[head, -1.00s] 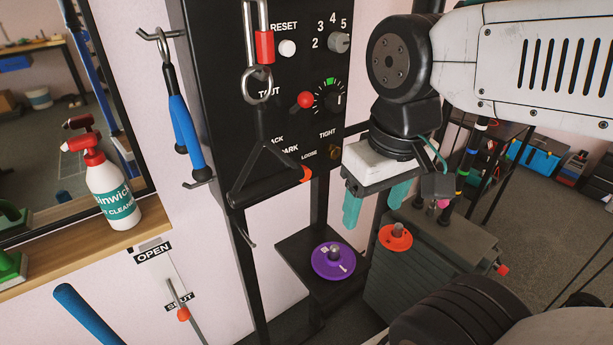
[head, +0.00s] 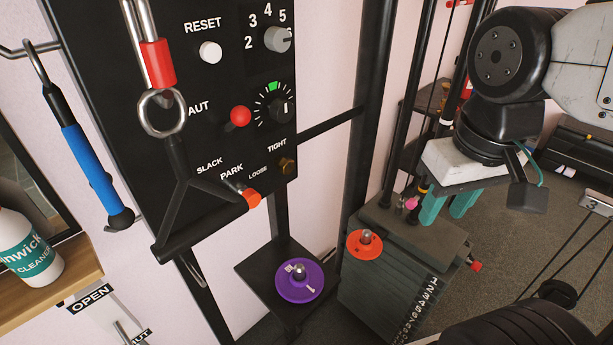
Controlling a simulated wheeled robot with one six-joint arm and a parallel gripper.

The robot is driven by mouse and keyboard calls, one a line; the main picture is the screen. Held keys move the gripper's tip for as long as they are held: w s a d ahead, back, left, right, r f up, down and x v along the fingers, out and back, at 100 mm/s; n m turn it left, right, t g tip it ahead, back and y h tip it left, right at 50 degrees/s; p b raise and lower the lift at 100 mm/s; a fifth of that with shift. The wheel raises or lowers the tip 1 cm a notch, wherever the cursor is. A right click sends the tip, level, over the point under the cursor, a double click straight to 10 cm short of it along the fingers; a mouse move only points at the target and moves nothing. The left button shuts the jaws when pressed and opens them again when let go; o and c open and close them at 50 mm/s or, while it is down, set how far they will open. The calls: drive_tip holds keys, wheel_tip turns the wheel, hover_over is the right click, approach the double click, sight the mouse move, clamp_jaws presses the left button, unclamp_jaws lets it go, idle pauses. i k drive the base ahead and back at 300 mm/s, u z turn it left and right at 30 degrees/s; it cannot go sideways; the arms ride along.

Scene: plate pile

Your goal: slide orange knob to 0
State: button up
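An orange knob (head: 253,198) shows on the black panel (head: 215,80), beside the word PARK. It is partly behind the black triangular pull handle (head: 168,232), which hangs in front of the panel. I see no 0 mark beside it. An orange disc (head: 364,244) with a metal peg lies on the dark weight stack (head: 385,290). My gripper (head: 448,207) points down to the right of the panel, above the back of the stack in the picture. Its teal fingers are apart and nothing shows between them.
The panel also carries a red ball knob (head: 240,116), a white RESET button (head: 210,52) and grey dial (head: 277,39). A purple disc (head: 299,281) lies on a low black shelf. A blue-gripped handle (head: 92,165) hangs at left. A spray bottle (head: 27,250) stands on a wooden ledge.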

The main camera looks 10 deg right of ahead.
sight(254, 198)
drive_tip(key=z, duration=0.15)
drive_tip(key=k, duration=1.05)
drive_tip(key=u, duration=0.6)
